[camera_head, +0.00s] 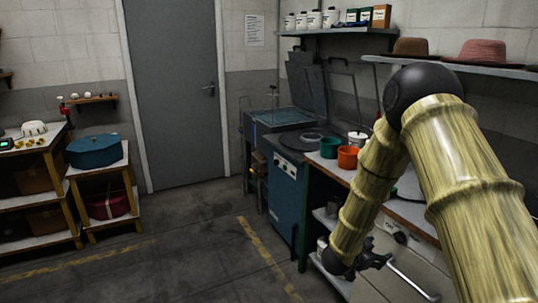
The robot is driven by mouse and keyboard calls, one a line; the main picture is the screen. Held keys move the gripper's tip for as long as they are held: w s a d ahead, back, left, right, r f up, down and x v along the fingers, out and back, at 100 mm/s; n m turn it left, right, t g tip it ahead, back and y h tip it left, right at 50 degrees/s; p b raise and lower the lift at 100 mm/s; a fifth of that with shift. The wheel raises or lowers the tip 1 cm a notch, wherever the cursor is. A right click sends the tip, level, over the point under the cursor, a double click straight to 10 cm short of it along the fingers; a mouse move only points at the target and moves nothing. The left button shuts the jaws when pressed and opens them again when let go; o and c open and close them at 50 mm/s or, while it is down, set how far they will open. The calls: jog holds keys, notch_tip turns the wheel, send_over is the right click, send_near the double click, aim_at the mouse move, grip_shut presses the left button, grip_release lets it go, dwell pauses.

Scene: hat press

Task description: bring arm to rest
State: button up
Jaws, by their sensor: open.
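My arm comes in from the lower right, with bamboo-textured links and a black elbow joint, and bends down at the elbow. My gripper (373,263) is small and dark in this view, at the end of the forearm. It is open, and I see nothing held in it. It appears in front of the right-hand counter's lower part, near a metal bar handle (412,283). I cannot tell whether it touches anything. The arm hides part of the counter and shelf behind it.
A blue machine (283,205) with a raised lid stands beside the counter, which bears a green cup (329,148) and an orange cup (347,157). Hats (483,52) sit on a wall shelf. A blue round box (95,151) stands on a left side table. The middle floor is clear.

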jog(key=s+a+f+n+g+y+p, duration=0.1)
jog(key=s+a+f+n+y, duration=0.3)
jog(key=s+f, duration=0.55)
jog(key=s+a+f+n+y+p, duration=0.1)
jog(key=s+a+f+n+y, duration=0.2)
jog(key=s+a+f+n, duration=0.45)
jog(key=s+a+f+n+g+y, duration=0.1)
jog(key=s+a+f+g+y, duration=0.1)
jog(key=s, duration=1.2)
jog(key=s+a+f+n+g+y+p, duration=0.1)
jog(key=s+a+f+g, duration=0.3)
jog(key=s, duration=1.1)
jog(key=shift+y, duration=0.6)
